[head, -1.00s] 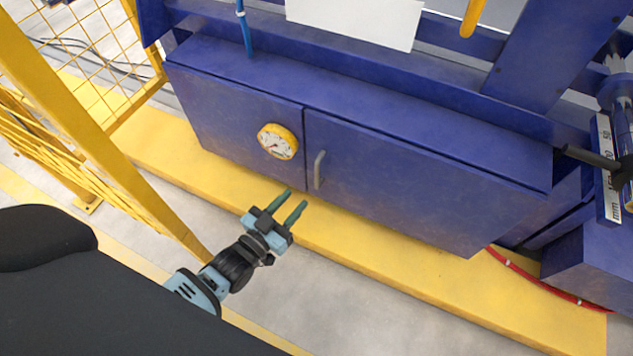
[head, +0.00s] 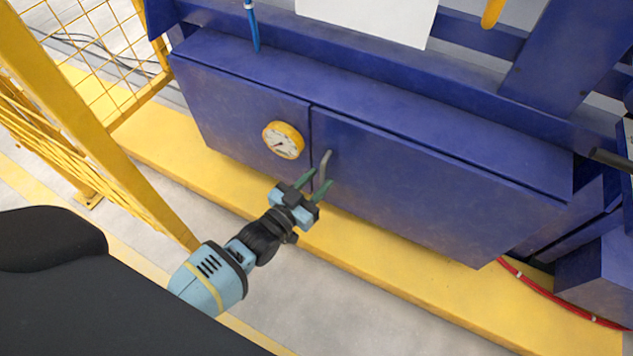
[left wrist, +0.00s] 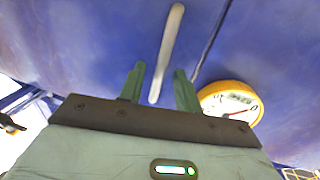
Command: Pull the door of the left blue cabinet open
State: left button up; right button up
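The blue cabinet has a large door (head: 430,185) that looks closed, with a grey bar handle (head: 326,165) near its left edge. My left gripper (head: 314,184) is open at the handle's lower end, its green fingers to either side of it in the head view. In the left wrist view the handle (left wrist: 167,50) runs up from between the two fingertips (left wrist: 158,78). I cannot tell whether the fingers touch it. The handle's lower end is partly hidden by the gripper in the head view. My right gripper is not in view.
A yellow-rimmed gauge (head: 283,140) sits on the left panel beside the door seam and close to the fingers in the left wrist view (left wrist: 230,102). A yellow plinth (head: 400,275) runs below the cabinet. A yellow mesh fence (head: 85,130) stands at the left.

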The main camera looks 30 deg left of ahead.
pick_arm(q)
jog(key=c, duration=0.4)
grip_shut()
